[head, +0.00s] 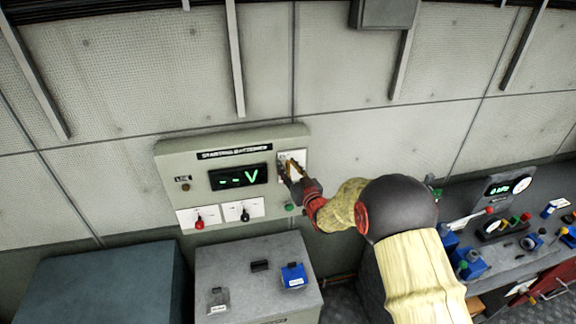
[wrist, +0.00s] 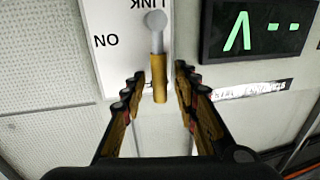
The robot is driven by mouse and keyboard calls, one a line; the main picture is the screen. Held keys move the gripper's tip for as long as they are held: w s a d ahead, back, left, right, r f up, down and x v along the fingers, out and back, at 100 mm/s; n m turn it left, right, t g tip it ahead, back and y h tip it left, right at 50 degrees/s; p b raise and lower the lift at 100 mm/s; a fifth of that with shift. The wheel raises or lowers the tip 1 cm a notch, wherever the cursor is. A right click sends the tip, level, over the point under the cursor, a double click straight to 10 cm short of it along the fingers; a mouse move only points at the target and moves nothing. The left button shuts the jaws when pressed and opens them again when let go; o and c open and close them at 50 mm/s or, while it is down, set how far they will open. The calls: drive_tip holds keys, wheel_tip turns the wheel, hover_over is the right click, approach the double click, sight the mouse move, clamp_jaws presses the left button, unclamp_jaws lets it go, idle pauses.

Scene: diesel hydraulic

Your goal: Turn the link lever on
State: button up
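The link lever (wrist: 159,80) has a grey round pivot and shaft and a tan handle. It stands on a white plate (wrist: 115,40) marked LINK and ON; the lettering is upside down in the wrist view. In the head view the white plate (head: 293,157) is at the right end of the panel, and my gripper hides most of the lever. My gripper (wrist: 159,90) is open, with one finger on each side of the handle. Gaps show between the handle and both fingers. My gripper (head: 290,172) also shows in front of the plate in the head view.
The starting batteries panel (head: 170,160) has a green display (head: 238,177), a red knob (head: 199,224) and a black knob (head: 245,214). A grey box (head: 225,260) stands below. A desk with controls (head: 490,225) is at the right.

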drive_tip(key=shift+c, duration=1)
clamp_jaws()
